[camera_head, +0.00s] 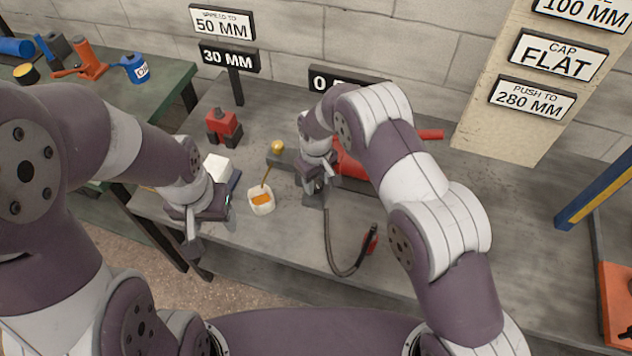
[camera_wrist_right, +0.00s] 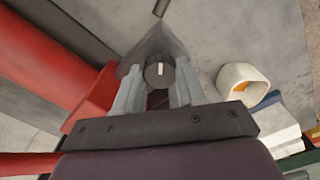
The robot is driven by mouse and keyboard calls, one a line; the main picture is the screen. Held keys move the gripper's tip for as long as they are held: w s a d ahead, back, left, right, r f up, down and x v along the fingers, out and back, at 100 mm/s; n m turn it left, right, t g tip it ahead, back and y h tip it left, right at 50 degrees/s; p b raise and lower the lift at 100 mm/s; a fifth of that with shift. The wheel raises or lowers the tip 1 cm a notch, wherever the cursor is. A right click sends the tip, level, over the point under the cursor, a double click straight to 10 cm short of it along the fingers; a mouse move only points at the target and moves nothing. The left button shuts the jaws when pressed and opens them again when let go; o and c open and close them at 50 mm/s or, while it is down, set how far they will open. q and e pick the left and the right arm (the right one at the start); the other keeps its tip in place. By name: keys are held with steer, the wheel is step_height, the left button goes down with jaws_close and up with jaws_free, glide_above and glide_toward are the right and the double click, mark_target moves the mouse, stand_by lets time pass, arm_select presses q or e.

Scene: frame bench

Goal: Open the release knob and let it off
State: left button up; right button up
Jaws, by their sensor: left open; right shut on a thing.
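The release knob (camera_wrist_right: 160,70), dark and round with a white mark on its face, sits between the fingers of my right gripper (camera_wrist_right: 158,86) in the right wrist view. That gripper is shut on it. In the head view my right gripper (camera_head: 315,186) is at the near side of a red cylinder body (camera_head: 350,168), and the knob is hidden there by the gripper and arm. My left gripper (camera_head: 206,214) is open and empty near the bench's front left edge, left of a white cup.
The white cup (camera_head: 262,206) holds something orange and a thin brush. A white block (camera_head: 216,168), a red block (camera_head: 222,128) and a brass ball (camera_head: 278,147) are nearby. A dark hose (camera_head: 331,250) curves across the bench. The bench front (camera_head: 290,255) is mostly clear.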

mark_target(316, 184)
steer(key=n, duration=0.3)
steer(key=shift+n+b, duration=0.3)
steer(key=shift+b, duration=0.1)
steer(key=shift+n+b, duration=0.3)
steer(key=shift+n, duration=1.4)
steer(key=o, duration=1.1)
steer(key=shift+c, duration=0.2)
step_height(316, 184, up, 13)
steer(key=b, duration=0.1)
steer(key=shift+f, duration=0.1)
